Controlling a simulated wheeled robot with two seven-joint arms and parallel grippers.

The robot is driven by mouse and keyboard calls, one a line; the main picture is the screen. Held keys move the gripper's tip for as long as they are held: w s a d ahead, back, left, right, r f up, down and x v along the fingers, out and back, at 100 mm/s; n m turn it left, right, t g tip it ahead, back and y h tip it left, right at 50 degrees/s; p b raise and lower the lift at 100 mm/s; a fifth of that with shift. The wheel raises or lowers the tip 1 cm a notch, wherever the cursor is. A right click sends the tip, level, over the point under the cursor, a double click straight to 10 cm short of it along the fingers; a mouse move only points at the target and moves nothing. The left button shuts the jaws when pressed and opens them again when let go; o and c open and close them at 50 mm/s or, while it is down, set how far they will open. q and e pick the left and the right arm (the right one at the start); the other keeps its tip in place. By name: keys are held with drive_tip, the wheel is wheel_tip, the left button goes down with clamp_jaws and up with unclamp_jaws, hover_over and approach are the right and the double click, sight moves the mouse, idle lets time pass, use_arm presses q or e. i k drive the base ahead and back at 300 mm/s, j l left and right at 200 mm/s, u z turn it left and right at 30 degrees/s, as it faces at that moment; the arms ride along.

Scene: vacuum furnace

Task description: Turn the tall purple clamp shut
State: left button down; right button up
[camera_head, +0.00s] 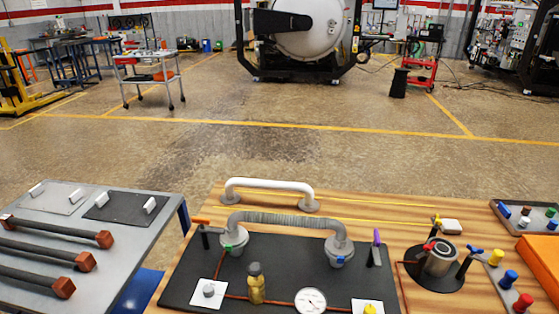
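The tall purple clamp (377,238) stands on the right side of the black panel on the wooden table. Its purple lever points up above a dark grey body. It is beside the right-hand end of the grey corrugated hose (285,219), near the fitting with a blue tab (340,262). A clamp with an orange lever (200,222) stands at the hose's left end, its lever lying roughly level. Neither of my grippers shows in this view, so nothing is seen touching the purple clamp.
A white handle-shaped tube (270,184) lies behind the hose. A brass valve (256,284) and a round gauge (311,301) sit in front. A metal cylinder with red and blue clamps (440,260) stands to the right. A grey table (120,260) holds dark rods at left.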

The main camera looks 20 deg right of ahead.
sight(376, 243)
drive_tip(key=k+j+z, duration=0.1)
drive_tip(key=z, duration=0.9)
